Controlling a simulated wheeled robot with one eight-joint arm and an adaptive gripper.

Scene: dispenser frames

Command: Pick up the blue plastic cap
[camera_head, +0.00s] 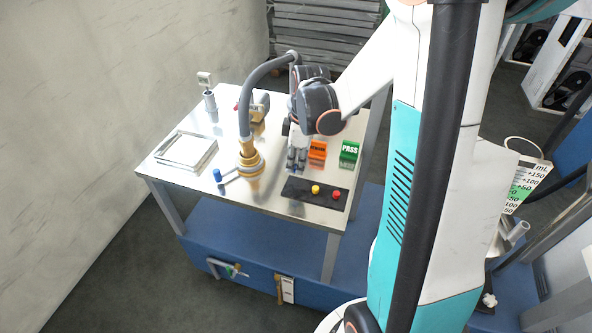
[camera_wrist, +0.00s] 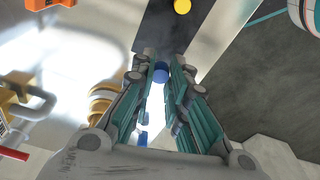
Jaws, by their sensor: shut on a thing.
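My gripper (camera_head: 297,160) is over the table near the front of the black panel, left of the orange block. In the wrist view its two teal fingers (camera_wrist: 160,76) are closed around the small round blue plastic cap (camera_wrist: 160,72), which sits between the fingertips. The cap cannot be made out in the head view, where the gripper hides it. Small blue patches also show lower down between the fingers in the wrist view; I cannot tell what they are.
A brass dispenser (camera_head: 250,160) with a grey hose and blue-tipped lever stands left of my gripper. An orange block (camera_head: 317,150), a green PASS block (camera_head: 349,153) and a black panel (camera_head: 300,190) with yellow and red knobs lie nearby. A white tray (camera_head: 187,150) is at left.

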